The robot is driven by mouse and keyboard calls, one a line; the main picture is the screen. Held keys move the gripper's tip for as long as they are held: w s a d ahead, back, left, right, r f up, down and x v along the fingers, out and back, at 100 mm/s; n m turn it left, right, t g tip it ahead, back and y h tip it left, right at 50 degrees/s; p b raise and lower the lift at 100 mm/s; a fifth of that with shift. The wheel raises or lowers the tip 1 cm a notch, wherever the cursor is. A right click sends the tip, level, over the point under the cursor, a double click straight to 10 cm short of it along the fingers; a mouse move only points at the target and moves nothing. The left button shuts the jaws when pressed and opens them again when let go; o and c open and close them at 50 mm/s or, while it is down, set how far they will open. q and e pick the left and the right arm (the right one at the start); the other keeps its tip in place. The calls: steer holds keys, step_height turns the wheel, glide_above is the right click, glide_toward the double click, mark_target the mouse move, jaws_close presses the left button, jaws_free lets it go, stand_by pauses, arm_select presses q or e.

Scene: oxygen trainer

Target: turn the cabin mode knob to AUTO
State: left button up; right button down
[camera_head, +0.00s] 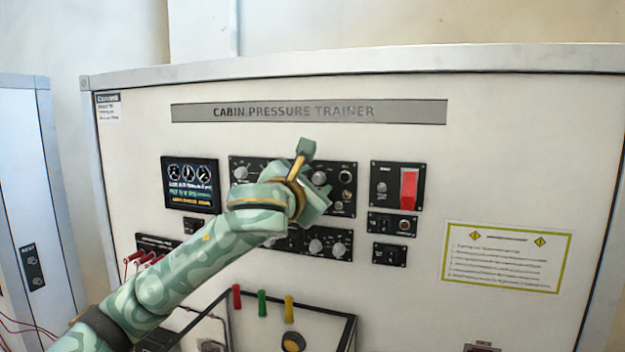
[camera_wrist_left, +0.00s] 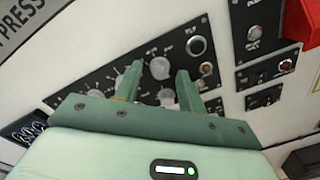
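The white trainer panel carries a black control plate (camera_head: 237,162) with several round silver knobs. The labels are too small to read, so I cannot tell which knob is the cabin mode knob. My right gripper is not in view.
A display (camera_head: 190,185) is left of the knobs. A red guarded switch (camera_head: 408,188) is to the right, with small switch plates (camera_head: 389,254) below. A notice (camera_head: 505,257) hangs lower right. Coloured red, green and yellow handles (camera_head: 262,303) stand below.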

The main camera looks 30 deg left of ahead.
arm_select(q)
steer(key=shift+w+a, duration=0.1)
steer(key=shift+w, duration=0.05)
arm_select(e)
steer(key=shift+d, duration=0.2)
arm_select(q)
jaws_close()
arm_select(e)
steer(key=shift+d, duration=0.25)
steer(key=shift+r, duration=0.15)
